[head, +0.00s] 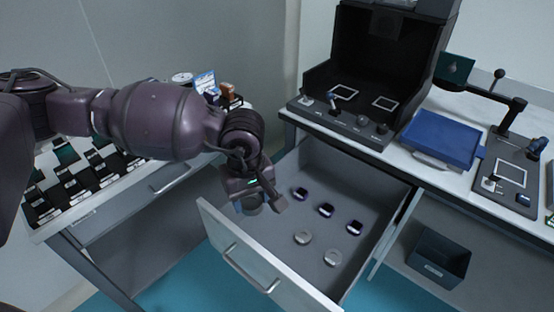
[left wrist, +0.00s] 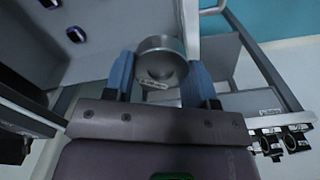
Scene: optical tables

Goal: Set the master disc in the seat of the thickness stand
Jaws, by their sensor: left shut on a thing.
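My left gripper (head: 260,203) is shut on a round silver disc (left wrist: 161,62); the left wrist view shows it between the two blue fingertips. The disc has a small pale label on its side. I take it for the master disc, but cannot read the label. In the head view the gripper hangs over the left part of the open drawer (head: 240,232), and mostly hides the disc. A round white dial (head: 182,77) at the back of the left table may belong to the thickness stand; the arm hides what is below it. My right gripper is not in view.
The drawer holds several discs, dark-rimmed ones (head: 325,210) and plain silver ones (head: 303,237). A black open-fronted booth (head: 375,75), a blue tray (head: 440,138) and a grey plate with fixtures (head: 507,180) stand on the right table. A dark bin (head: 438,258) is below.

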